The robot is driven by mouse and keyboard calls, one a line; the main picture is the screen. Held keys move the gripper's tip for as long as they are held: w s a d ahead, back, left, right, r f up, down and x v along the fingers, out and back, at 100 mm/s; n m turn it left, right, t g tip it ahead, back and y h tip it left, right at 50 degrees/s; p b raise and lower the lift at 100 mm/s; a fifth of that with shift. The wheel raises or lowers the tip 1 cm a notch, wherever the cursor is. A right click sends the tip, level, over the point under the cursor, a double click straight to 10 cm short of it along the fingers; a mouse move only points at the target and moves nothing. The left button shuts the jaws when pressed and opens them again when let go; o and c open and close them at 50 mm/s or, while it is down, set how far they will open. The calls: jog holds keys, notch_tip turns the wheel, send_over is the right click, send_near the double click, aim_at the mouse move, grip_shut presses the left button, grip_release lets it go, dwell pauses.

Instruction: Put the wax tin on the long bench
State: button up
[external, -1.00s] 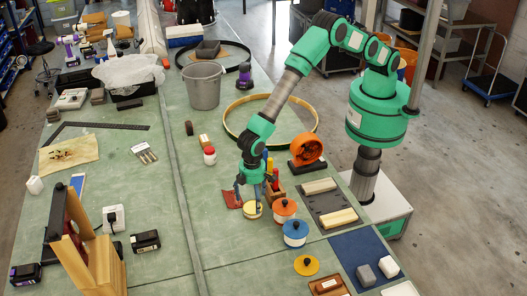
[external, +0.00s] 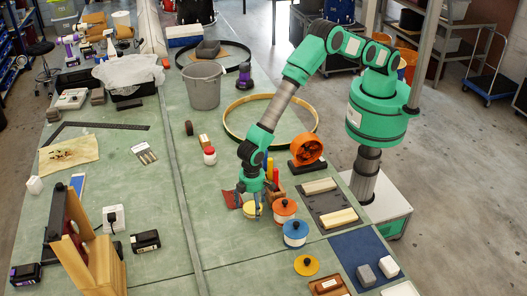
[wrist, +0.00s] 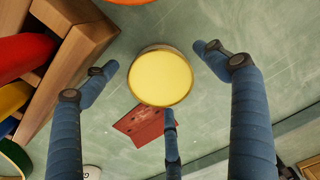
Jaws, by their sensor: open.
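A round tin with a pale yellow top (wrist: 160,77), which I take for the wax tin, stands on the green bench top. It also shows in the external view (external: 250,211), partly hidden by my fingers. My gripper (external: 250,203) points down at the tin. Its three blue fingers are spread open around the tin. In the wrist view, the left and right fingers are clear of its sides. The third finger's tip is near its lower edge; I cannot tell if it touches. The long bench (external: 150,185) bears the tin and many other things.
A red folded piece (wrist: 142,124) lies beside the tin. A wooden box (wrist: 75,45) with coloured items is close by. Orange-lidded (external: 284,208) and blue-lidded (external: 295,230) pots stand to the right. A grey bucket (external: 203,88) stands farther back.

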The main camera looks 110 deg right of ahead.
aim_at(252, 207)
jog(key=shift+f, duration=0.45)
jog(key=shift+c, duration=0.5)
jog(key=c, duration=1.6)
jog(key=shift+c, duration=0.2)
jog(key=shift+r, duration=0.2)
notch_tip(252, 207, up, 10)
jog(key=shift+f, duration=0.15)
